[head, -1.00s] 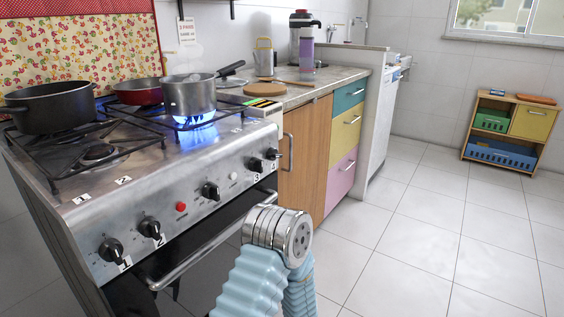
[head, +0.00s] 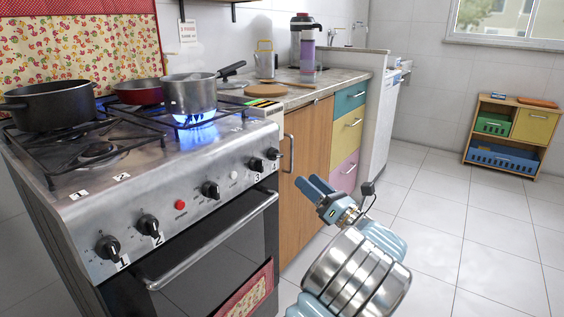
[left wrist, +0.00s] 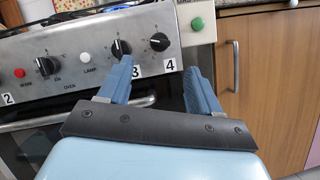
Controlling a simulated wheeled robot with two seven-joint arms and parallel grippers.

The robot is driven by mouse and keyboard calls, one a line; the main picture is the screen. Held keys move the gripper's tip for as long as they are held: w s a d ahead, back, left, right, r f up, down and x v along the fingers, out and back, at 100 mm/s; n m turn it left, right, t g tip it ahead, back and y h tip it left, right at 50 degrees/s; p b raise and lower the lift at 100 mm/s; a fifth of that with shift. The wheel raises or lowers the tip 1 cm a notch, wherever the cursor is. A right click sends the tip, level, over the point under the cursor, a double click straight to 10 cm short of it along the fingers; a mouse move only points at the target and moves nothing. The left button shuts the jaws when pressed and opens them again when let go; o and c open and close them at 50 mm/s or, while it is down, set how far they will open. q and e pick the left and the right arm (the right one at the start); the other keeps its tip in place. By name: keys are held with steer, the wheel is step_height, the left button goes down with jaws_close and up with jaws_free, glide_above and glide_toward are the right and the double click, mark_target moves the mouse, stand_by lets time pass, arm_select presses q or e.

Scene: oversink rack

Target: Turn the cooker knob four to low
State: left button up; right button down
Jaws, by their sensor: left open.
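Cooker knob four (head: 272,154) is a black knob at the right end of the cooker's steel front panel. It also shows in the left wrist view (left wrist: 159,42), above its label 4, too small to read its setting surely. Knob three (head: 257,165) sits just to its left. My left gripper (head: 309,184) has blue fingers and is open and empty, in front of the cooker's right side, apart from the panel. In the left wrist view its fingertips (left wrist: 158,68) stand spread below and to either side of knob four. My right gripper is not in view.
A steel pot (head: 190,95) sits over a blue flame (head: 196,118). A black pot (head: 50,105) and a red pan (head: 138,92) stand on the cooker. The oven handle (head: 210,240) juts out below the panel. A wooden cabinet (head: 305,140) adjoins at right.

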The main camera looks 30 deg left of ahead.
mark_target(280, 157)
arm_select(q)
steer(key=x, duration=1.1)
steer(key=shift+c, duration=0.3)
steer(key=shift+f, duration=0.1)
steer(key=c, duration=1)
